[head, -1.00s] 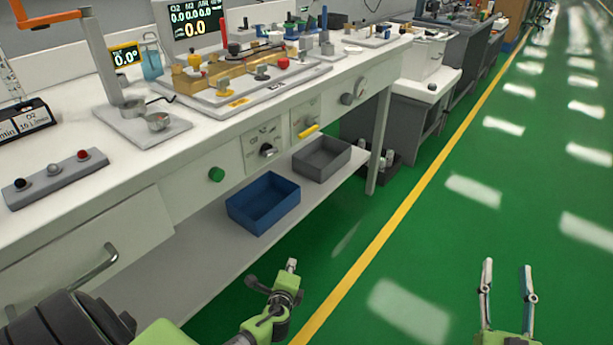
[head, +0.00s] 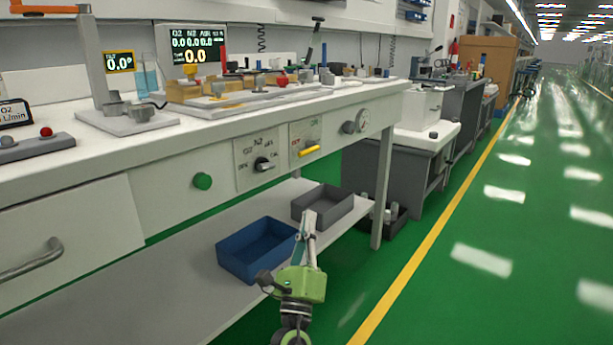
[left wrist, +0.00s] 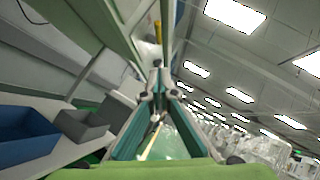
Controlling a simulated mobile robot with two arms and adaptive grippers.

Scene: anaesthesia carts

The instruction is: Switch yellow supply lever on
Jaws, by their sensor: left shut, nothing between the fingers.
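The yellow supply lever (head: 309,151) sits on a small panel (head: 304,138) on the front of the white bench, sticking out slightly tilted. My left gripper (head: 309,216) is below the lever and in front of the bench, apart from it, pointing up with its fingers together and empty. In the left wrist view the closed fingers (left wrist: 158,72) show in the middle, and a yellow piece (left wrist: 157,30), likely the lever, shows above them. My right gripper is out of view.
A selector knob (head: 263,164) and a green round knob (head: 202,181) are left of the lever. A gauge (head: 362,120) is to its right. A blue bin (head: 250,267) and a grey bin (head: 334,207) stand on the lower shelf. Green floor at the right is clear.

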